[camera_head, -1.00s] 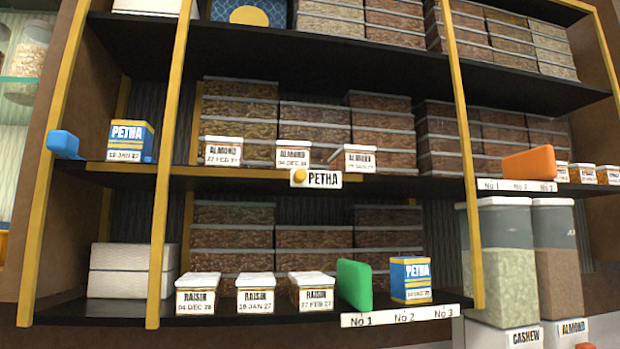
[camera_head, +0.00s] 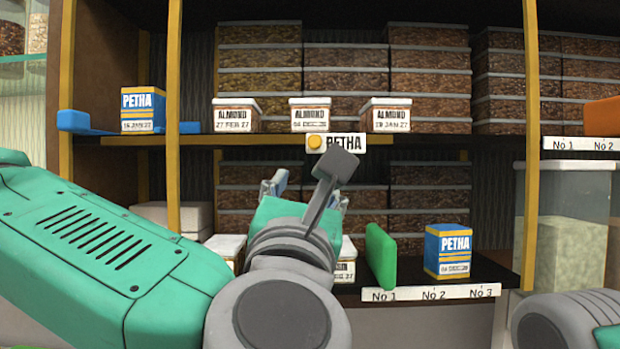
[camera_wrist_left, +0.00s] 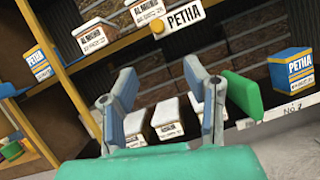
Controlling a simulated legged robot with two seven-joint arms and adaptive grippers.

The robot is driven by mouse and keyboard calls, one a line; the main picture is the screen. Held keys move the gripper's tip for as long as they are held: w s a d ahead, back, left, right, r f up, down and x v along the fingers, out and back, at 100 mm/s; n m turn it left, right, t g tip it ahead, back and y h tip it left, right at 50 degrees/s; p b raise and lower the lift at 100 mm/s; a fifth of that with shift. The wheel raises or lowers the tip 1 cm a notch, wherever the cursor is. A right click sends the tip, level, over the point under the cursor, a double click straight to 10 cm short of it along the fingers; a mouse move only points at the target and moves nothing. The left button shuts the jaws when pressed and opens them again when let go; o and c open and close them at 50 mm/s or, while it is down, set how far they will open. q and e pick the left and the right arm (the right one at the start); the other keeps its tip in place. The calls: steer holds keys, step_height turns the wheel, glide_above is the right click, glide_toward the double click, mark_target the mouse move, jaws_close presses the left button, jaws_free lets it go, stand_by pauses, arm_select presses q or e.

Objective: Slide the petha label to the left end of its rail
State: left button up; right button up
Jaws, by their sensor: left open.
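The petha label (camera_head: 345,140) is a white tag with a round yellow knob (camera_head: 316,142), on a yellow rail (camera_head: 240,140) along the front edge of the middle shelf. The rail runs on to the left of the label. The label also shows at the top of the left wrist view (camera_wrist_left: 184,17). My left gripper (camera_head: 305,190) is open and empty, below the label and in front of the lower shelf. In the left wrist view its two fingers (camera_wrist_left: 163,95) stand apart with raisin boxes beyond. My left wrist partly covers the label's lower edge. My right gripper is not seen.
Several almond boxes (camera_head: 310,114) stand above the rail. Below are a green divider (camera_head: 380,256) and another petha box (camera_head: 447,250).

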mark_target(316, 144)
arm_select(q)
steer(key=shift+n, duration=0.4)
steer(key=p+x, duration=0.1)
steer(key=x, duration=0.1)
steer(key=r+p+x, duration=0.1)
steer(key=x, duration=0.2)
steer(key=d+x, duration=0.1)
steer(key=x, duration=0.2)
steer(key=shift+s+r+p, duration=0.25)
steer(key=shift+s+p, duration=0.1)
steer(key=shift+p, duration=0.05)
steer(key=x, duration=0.1)
steer(key=p+x, duration=0.1)
steer(key=x, duration=0.3)
steer(key=shift+w+a+p, duration=0.1)
steer(key=shift+a+p, duration=0.3)
steer(key=shift+w+r, duration=0.15)
steer(key=shift+w, duration=0.3)
steer(key=shift+d, duration=0.1)
jaws_close()
